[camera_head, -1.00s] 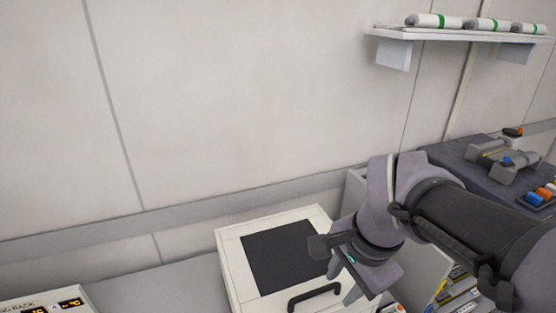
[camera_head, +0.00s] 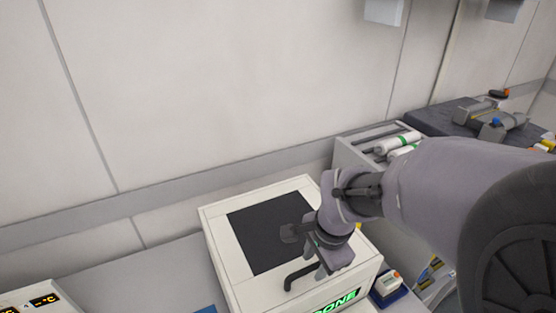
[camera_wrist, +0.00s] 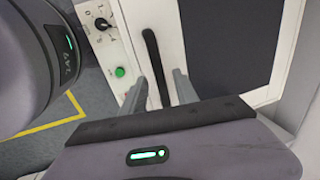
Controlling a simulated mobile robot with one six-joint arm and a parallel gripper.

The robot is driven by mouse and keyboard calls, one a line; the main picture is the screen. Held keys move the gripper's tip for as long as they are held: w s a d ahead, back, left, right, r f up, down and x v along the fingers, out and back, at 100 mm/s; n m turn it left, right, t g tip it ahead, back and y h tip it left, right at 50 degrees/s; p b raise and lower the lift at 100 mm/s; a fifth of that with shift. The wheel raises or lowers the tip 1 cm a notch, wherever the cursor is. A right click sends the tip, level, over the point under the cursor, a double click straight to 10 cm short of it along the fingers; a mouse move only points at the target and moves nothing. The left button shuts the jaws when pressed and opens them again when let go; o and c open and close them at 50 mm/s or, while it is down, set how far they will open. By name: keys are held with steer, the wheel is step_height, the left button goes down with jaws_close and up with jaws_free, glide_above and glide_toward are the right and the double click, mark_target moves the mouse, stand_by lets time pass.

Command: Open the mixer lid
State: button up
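The mixer is a white box (camera_head: 222,238) with a dark square panel (camera_head: 268,232) on its closed lid and a black bar handle (camera_head: 292,279) near the front edge. A green "DONE" display shows on its front. My gripper (camera_head: 326,268) is over the right end of the handle, pointing down. In the wrist view, the fingers of my gripper (camera_wrist: 159,88) are apart, one on each side of the black handle (camera_wrist: 152,55). I cannot tell whether they touch it. The gripper hides part of the handle in the head view.
A grey rack (camera_head: 349,154) with green-banded white tubes (camera_head: 397,142) stands right of the mixer, behind my arm. A small device on a blue base (camera_head: 388,285) sits at the mixer's right. A panel with orange digits (camera_head: 42,301) is at lower left. The wall is behind.

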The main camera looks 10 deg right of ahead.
steer(key=shift+f, duration=0.1)
jaws_close()
stand_by(1.4)
